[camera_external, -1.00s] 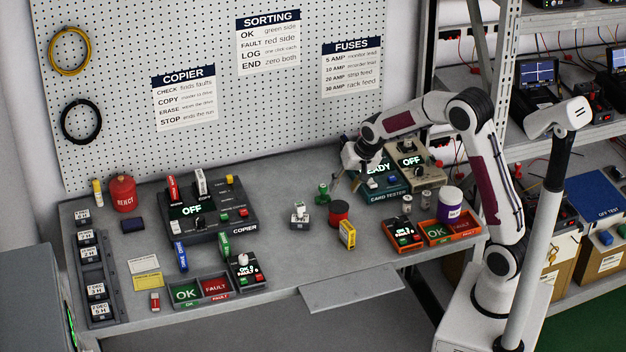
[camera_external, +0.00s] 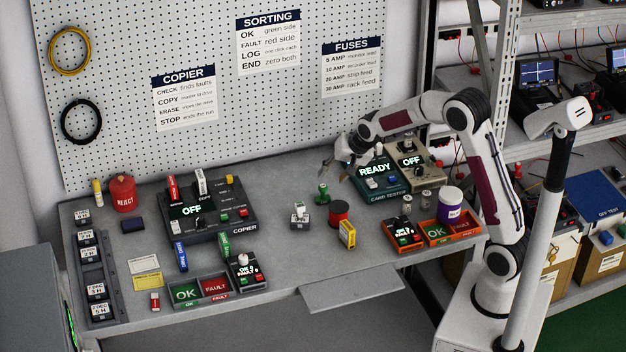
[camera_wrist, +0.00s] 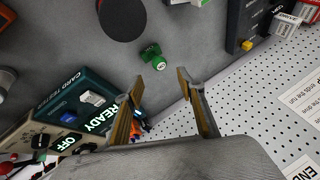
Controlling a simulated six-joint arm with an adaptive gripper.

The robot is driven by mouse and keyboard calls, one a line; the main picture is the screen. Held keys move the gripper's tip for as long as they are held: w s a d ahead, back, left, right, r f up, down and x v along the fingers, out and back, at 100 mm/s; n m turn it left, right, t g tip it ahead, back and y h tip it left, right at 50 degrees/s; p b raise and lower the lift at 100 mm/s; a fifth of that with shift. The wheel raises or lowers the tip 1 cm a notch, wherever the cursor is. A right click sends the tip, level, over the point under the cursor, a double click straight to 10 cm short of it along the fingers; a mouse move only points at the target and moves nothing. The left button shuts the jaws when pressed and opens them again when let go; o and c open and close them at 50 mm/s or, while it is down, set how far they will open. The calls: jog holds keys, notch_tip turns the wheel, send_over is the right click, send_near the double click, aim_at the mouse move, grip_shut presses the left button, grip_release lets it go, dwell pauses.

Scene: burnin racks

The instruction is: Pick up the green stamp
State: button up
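My gripper (camera_external: 332,171) is just above and beside the stamp in the external view. In the wrist view my gripper (camera_wrist: 158,84) has its two fingers spread, with nothing between them.
The card tester (camera_external: 376,180), lit READY, stands right of the stamp. The spool (camera_external: 338,213) is close in front. A small white-topped block (camera_external: 299,214) sits to the left. The pegboard (camera_external: 215,85) rises behind.

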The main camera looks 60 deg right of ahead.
aim_at(324, 186)
jog(key=shift+x, duration=0.85)
jog(key=shift+x, duration=2.6)
jog(key=shift+s+a, duration=0.1)
jog(key=shift+a, duration=0.05)
grip_shut()
